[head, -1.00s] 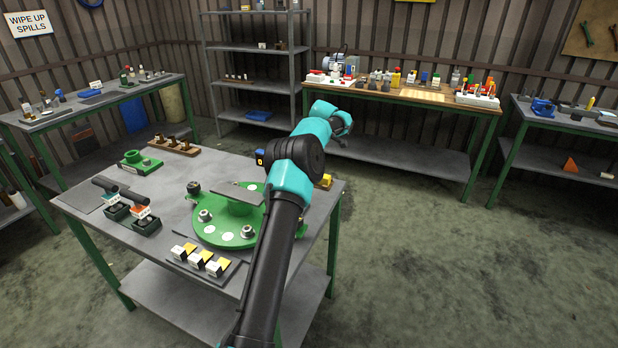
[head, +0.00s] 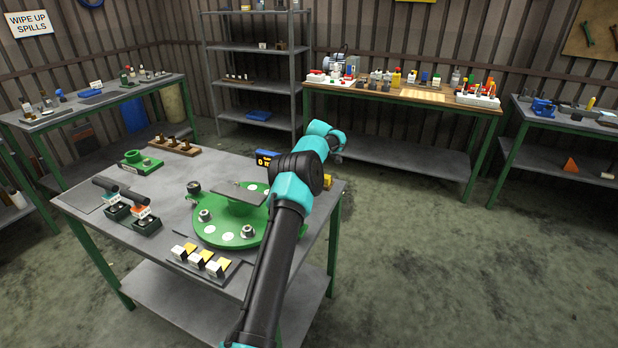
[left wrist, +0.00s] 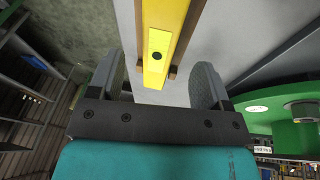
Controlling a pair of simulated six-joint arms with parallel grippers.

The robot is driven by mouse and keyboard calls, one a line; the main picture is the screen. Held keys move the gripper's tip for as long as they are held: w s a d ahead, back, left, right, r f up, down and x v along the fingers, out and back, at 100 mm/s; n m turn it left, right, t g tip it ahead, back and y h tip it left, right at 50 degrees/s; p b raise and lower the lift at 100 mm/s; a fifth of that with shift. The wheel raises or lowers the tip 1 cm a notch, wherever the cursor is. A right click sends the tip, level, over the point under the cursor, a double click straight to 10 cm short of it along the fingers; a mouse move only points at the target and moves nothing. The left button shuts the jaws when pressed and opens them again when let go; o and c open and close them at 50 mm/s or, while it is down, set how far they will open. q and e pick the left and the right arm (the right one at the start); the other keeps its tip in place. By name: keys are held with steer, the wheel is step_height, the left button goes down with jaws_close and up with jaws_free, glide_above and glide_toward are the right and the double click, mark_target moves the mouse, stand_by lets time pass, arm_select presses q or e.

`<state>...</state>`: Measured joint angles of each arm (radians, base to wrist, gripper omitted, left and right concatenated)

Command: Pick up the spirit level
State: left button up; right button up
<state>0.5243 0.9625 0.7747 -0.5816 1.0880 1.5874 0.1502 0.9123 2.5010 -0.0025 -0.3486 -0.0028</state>
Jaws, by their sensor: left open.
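The yellow spirit level (left wrist: 160,50) reaches in from the top of the left wrist view, its near end with a dark round spot lying between my gripper fingers. Brown strips of a holder show along its sides. In the head view only a small yellow piece (head: 328,181), likely the level, shows at the table's right edge; my arm hides the rest. My left gripper (left wrist: 158,66) is open, one finger on each side of the level, with gaps visible. Its fingers are hidden in the head view. My right gripper is not in view.
A green round flange (head: 215,232) with a grey plate on top stands close to my arm. A blue-black display box (head: 267,158) sits behind it. White and yellow blocks (head: 201,261) lie at the front. The table's left part (head: 85,200) has dark tools and green parts.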

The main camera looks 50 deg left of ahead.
arm_select(q)
steer(key=x, duration=0.4)
steer(key=shift+a+f, duration=0.15)
steer(key=c, duration=1.3)
